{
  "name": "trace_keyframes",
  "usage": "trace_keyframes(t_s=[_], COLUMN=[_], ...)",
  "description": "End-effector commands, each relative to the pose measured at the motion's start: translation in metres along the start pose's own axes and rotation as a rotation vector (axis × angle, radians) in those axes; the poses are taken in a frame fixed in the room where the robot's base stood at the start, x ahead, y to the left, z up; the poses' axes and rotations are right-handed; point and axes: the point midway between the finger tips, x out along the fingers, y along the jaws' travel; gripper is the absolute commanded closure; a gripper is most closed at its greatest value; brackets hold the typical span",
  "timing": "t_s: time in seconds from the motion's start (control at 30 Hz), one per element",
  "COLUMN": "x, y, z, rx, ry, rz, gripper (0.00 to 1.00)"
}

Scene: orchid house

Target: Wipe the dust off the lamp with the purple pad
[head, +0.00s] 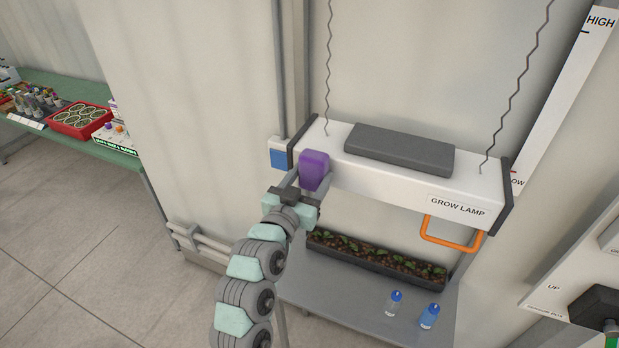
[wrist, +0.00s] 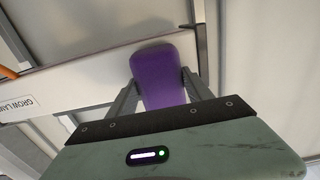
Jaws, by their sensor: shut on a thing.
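The grow lamp (head: 400,182) is a long white housing with dark end caps, hung on two wavy wires. My gripper (head: 307,181) is at its left end, shut on the purple pad (head: 314,168). In the wrist view the pad (wrist: 163,76) sits between the two grey fingers of my gripper (wrist: 166,92), in front of the lamp's white face (wrist: 95,82). The pad overlaps the lamp's front near its left end; I cannot tell whether it touches. I cannot make out dust on the lamp.
An orange handle (head: 452,246) hangs below the lamp's right part. A green table (head: 85,90) is far left.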

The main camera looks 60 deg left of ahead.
Motion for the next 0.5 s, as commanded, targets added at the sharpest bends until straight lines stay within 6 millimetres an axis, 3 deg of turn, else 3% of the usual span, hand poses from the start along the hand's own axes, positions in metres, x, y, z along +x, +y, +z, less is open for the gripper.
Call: trace_keyframes(t_s=[0.5], x=[-0.002], y=[0.039], z=[-0.001], rx=[0.000], ry=[0.000], rz=[0.001], gripper=[0.74])
